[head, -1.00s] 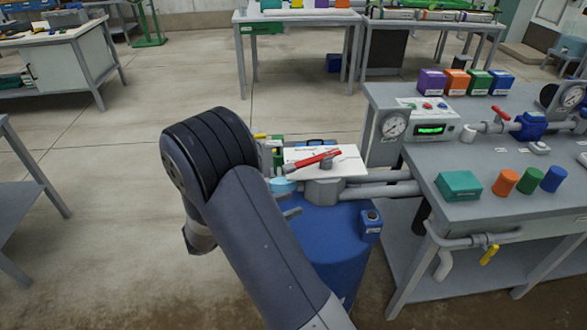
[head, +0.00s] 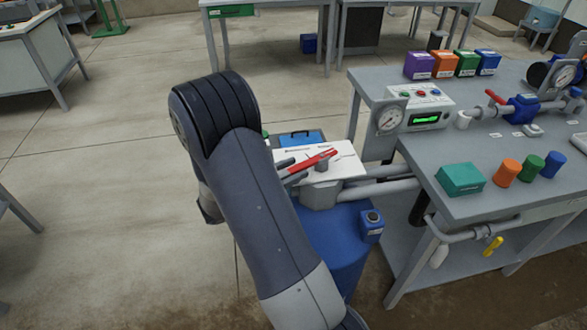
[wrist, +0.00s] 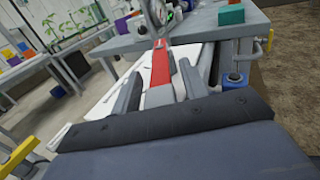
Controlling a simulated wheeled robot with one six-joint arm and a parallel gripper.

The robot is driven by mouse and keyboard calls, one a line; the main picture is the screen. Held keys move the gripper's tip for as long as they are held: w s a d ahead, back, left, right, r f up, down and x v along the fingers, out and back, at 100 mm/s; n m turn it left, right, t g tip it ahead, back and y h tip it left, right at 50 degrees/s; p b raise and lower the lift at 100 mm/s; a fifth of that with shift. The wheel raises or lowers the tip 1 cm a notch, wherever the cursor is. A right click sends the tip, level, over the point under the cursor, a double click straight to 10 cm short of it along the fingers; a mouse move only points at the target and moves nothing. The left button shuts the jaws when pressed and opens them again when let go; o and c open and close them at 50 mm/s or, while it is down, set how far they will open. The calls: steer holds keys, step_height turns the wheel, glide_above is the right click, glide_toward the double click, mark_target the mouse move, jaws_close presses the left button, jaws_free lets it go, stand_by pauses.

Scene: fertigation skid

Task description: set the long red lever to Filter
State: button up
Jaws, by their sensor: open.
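The long red lever (head: 318,160) sits on a grey hub above a white label plate (head: 345,166), on the valve over the blue drum (head: 335,245). In the head view it points to the lower left, toward my gripper (head: 290,171). In the wrist view the red lever (wrist: 160,68) runs between the two grey fingers of my gripper (wrist: 160,88), which are open on either side of it. I cannot tell whether either finger touches it. The plate's lettering is too small to read. My arm hides part of the drum and the plate's left side.
Grey pipes (head: 385,187) run from the valve to the workbench (head: 480,205) on the right. A small blue box (head: 371,222) is on the drum's right side. Open floor lies to the left.

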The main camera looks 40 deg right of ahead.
steer(key=shift+d, duration=0.3)
steer(key=shift+c, duration=0.3)
jaws_close()
